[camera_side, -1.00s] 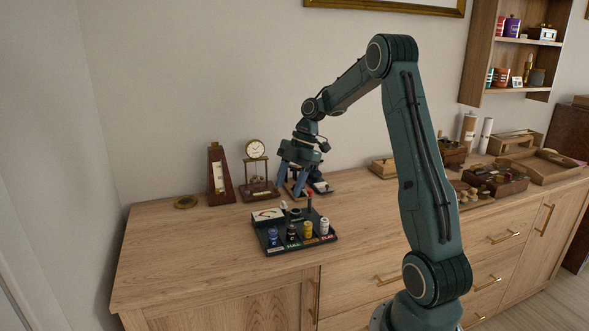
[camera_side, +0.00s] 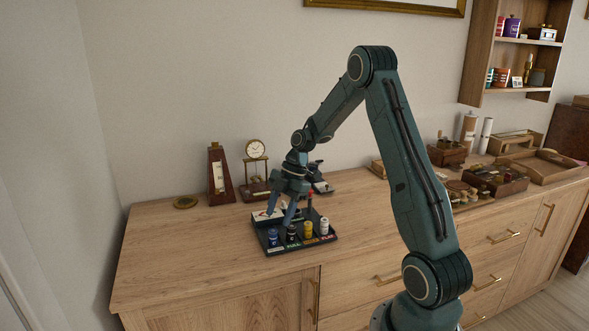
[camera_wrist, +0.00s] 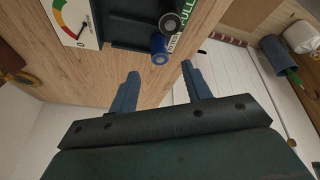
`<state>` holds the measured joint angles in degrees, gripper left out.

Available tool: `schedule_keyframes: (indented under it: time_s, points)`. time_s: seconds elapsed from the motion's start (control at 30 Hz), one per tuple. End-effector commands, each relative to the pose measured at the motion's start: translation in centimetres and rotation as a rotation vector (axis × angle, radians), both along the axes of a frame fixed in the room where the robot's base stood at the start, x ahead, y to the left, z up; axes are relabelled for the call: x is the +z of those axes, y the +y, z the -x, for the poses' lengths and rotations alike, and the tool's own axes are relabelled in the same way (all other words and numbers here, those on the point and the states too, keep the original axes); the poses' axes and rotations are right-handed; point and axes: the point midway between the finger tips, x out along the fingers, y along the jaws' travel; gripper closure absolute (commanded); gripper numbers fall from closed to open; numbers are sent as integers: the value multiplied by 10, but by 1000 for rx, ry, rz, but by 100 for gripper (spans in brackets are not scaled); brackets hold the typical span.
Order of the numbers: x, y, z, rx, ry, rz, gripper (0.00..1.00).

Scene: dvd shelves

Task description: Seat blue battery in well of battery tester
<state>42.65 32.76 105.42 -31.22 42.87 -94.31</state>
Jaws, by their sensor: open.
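The blue battery (camera_side: 273,238) stands at the front left of the dark battery tester tray (camera_side: 270,251). In the wrist view the blue battery (camera_wrist: 159,52) shows its round end, just beyond my fingertips and roughly between their lines. My gripper (camera_side: 279,218) is open and empty, pointing down over the left part of the tester. Its two fingers also show in the wrist view (camera_wrist: 160,74), with nothing between them. The tester's dial (camera_wrist: 76,20) is at the upper left there. I cannot clearly make out the well; my fingers partly cover the tester in the side view.
A black battery (camera_side: 291,233), a yellow battery (camera_side: 308,230) and a white battery (camera_side: 324,227) stand in a row right of the blue one. A red-topped post (camera_side: 309,197) rises behind them. A clock (camera_side: 256,150) and a metronome (camera_side: 219,172) stand behind.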

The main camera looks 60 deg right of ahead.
Motion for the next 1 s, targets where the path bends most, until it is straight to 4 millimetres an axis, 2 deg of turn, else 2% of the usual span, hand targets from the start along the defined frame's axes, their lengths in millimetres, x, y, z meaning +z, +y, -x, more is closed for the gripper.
schedule_keyframes:
  time_s: [0.17,0.53,1.0]
  points:
    - [-9,3,-1,0,2,-3,51]
    - [-45,14,-8,0,2,-2,51]
    - [-48,15,-9,-1,1,1,51]
